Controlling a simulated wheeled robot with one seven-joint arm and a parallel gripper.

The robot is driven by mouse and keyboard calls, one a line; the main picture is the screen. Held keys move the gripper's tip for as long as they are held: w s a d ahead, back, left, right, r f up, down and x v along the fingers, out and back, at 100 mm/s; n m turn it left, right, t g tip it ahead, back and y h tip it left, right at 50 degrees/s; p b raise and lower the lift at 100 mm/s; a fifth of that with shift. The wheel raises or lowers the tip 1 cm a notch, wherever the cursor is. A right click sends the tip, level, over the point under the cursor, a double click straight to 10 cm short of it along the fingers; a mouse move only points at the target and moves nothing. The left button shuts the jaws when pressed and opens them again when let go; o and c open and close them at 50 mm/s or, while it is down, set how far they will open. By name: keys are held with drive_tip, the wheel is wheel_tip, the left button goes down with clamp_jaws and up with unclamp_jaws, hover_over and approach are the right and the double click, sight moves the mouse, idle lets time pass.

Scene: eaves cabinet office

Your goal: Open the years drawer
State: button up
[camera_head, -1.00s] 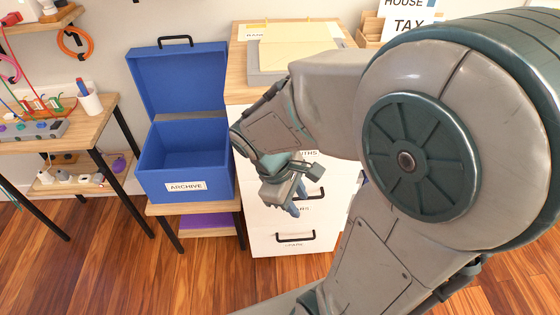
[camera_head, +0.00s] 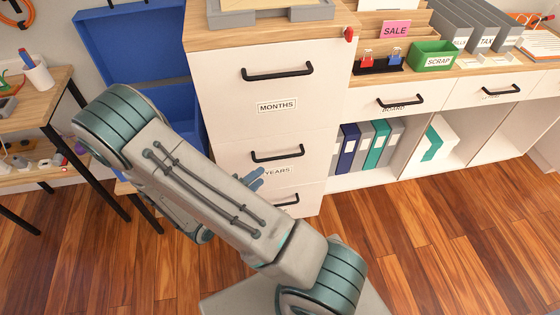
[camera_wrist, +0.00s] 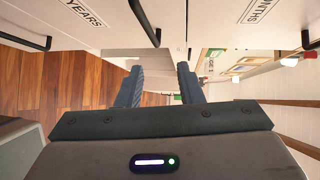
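The years drawer (camera_head: 230,160) is a white cabinet front labelled YEARS, with a black bar handle (camera_head: 278,155) above the label. It looks closed, flush with the fronts around it. My gripper (camera_head: 252,179) is in front of the drawer, at the left of its label; its blue fingers partly show past my arm. In the wrist view, my gripper (camera_wrist: 160,70) is open and empty, its two fingers apart. The years handle (camera_wrist: 146,22) appears beyond the fingertips, nearer the left finger's side. I see no contact with it.
The closed MONTHS drawer (camera_head: 230,100) is above, with its own handle (camera_head: 277,72). Another drawer handle (camera_head: 290,199) is below, partly hidden by my arm. A blue box (camera_head: 120,45) stands left of the cabinet. Open shelves with binders (camera_head: 370,145) are right. Wood floor (camera_head: 440,240) is clear at right.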

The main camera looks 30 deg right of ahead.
sight(280, 157)
drive_tip(key=w+d+f, duration=0.1)
drive_tip(key=w+d, duration=0.1)
drive_tip(key=d, duration=0.1)
drive_tip(key=w+d+f+n+b, duration=0.1)
drive_tip(key=w+d, duration=0.1)
drive_tip(key=d, duration=0.2)
drive_tip(key=w+d+f+n+t, duration=0.1)
drive_tip(key=w+d+f, duration=0.1)
drive_tip(key=w+d, duration=0.1)
drive_tip(key=shift+d, duration=0.65)
clamp_jaws()
